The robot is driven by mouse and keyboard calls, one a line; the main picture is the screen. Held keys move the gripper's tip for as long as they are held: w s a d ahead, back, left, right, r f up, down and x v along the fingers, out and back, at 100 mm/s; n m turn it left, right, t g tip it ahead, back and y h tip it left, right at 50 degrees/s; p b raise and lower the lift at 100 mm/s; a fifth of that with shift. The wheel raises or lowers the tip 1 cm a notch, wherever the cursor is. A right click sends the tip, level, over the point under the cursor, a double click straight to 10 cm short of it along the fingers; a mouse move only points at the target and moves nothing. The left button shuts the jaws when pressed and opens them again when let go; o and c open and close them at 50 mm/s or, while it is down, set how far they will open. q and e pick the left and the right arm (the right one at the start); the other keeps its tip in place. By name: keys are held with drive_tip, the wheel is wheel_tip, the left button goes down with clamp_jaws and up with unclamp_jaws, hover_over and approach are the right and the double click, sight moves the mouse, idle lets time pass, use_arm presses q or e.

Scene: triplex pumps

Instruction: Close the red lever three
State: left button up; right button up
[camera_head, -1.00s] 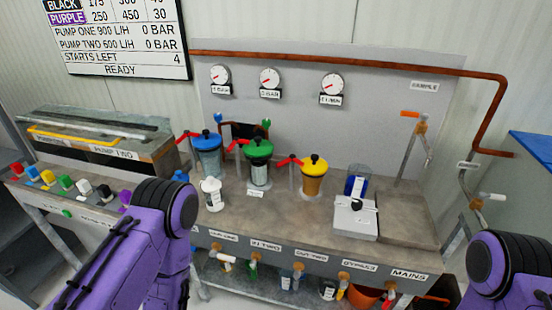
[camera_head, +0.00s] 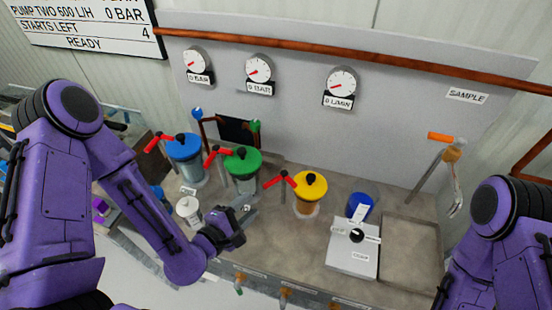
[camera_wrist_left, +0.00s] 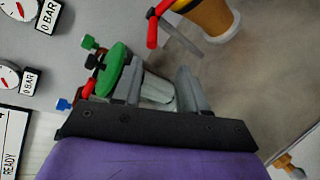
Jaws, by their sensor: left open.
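Three red levers stand on grey posts beside the lidded canisters. The third red lever (camera_head: 282,180) is just left of the yellow-lidded canister (camera_head: 310,190); in the left wrist view this lever (camera_wrist_left: 152,30) is near the top, beyond the fingertips. The second lever (camera_head: 217,153) is by the green-lidded canister (camera_head: 242,162), the first (camera_head: 157,142) by the blue-lidded one (camera_head: 184,147). My left gripper (camera_head: 245,209) is low over the bench, in front of the green canister, left of lever three. Its fingers (camera_wrist_left: 160,82) are apart, with nothing gripped. My right gripper is out of frame.
A white jar (camera_head: 188,211) stands left of my left gripper. A scale (camera_head: 352,255) and a blue cup (camera_head: 360,206) are to the right. Gauges (camera_head: 341,85) and a copper pipe (camera_head: 330,57) are on the back panel.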

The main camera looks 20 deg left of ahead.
sight(266, 187)
use_arm(q)
drive_tip(key=shift+t, duration=0.3)
drive_tip(key=b+x, duration=0.2)
drive_tip(key=x, duration=0.1)
drive_tip(key=r+b+x, duration=0.1)
drive_tip(key=b+x, duration=0.1)
drive_tip(key=x, duration=0.1)
drive_tip(key=b+x, duration=0.2)
drive_tip(key=x, duration=0.1)
drive_tip(key=shift+w+d+r, duration=0.2)
drive_tip(key=shift+w+d, duration=0.05)
drive_tip(key=shift+d, duration=0.1)
drive_tip(key=shift+w+d+f, duration=0.15)
drive_tip(key=shift+w, duration=0.3)
clamp_jaws()
